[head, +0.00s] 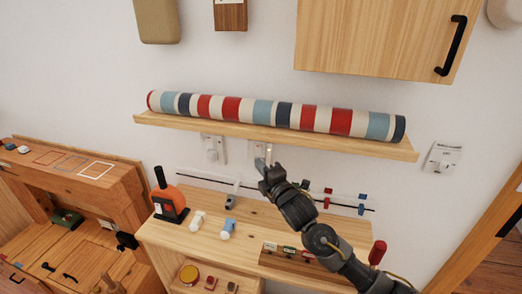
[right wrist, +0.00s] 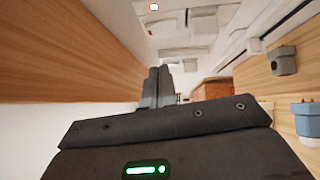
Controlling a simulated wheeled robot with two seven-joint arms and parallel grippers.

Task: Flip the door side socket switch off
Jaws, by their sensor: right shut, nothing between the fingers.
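In the head view two white wall sockets are under the shelf: a left one (head: 213,148) with a round knob-like part and a right one (head: 256,148). A third white plate (head: 441,157) is on the wall at the right, nearest the wooden frame. My right gripper (head: 262,163) is shut and empty, its tip just in front of the right under-shelf socket and partly covering it. I cannot tell if it touches, and the switch position is too small to read. Its fingers also show in the right wrist view (right wrist: 157,86). My left gripper is not in view.
A wooden shelf (head: 410,153) carrying a striped roll (head: 262,110) is close above my right gripper. Below is a wooden bench (head: 255,215) with an orange tool (head: 168,195) and white fittings (head: 197,221). A dark rail (head: 345,204) with small clips runs behind it.

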